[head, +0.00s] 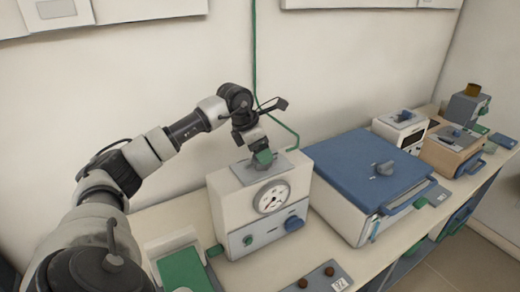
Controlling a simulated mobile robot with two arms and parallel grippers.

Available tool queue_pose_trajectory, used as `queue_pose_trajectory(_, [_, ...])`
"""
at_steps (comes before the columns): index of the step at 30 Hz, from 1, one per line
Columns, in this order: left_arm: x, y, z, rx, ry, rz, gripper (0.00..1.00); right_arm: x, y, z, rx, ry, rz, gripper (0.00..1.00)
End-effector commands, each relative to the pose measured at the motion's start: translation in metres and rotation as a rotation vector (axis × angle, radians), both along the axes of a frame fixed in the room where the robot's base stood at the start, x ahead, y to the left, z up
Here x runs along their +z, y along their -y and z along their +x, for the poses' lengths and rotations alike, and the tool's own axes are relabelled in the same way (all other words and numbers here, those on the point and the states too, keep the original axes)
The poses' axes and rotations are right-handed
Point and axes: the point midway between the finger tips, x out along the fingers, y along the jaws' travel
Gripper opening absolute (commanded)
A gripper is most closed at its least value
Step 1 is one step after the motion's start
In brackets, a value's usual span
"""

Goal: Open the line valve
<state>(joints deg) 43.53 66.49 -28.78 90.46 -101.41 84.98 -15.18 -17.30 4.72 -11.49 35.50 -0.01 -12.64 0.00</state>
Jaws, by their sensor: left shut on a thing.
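The white valve box (225,212) stands on the bench with a round dial gauge (272,197) on its front. My left gripper (262,158) points down at the top of this box. It is shut on a small green handle (264,157) there, which looks like the line valve. The fingers and the box's top plate partly hide the valve's lower part, and I cannot tell how far it is turned. A green pipe (254,60) comes down the wall behind and bends toward the box. My right gripper is not in view.
A blue knob (294,223) and a small green knob (248,240) sit on the box front. A blue-lidded furnace (365,165) stands close on the right. A green-topped tray (184,271) lies left of the box. The bench front has a small panel with dark buttons (330,271).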

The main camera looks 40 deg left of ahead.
Motion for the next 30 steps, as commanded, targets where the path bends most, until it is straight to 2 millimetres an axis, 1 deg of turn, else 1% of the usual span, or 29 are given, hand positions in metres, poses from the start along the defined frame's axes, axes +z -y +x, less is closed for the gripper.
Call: queue_pose_trajectory(30, [0.0030, -0.0031, 0.0051, -0.955, 0.006, -0.002, 0.49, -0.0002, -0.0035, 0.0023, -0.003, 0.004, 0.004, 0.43])
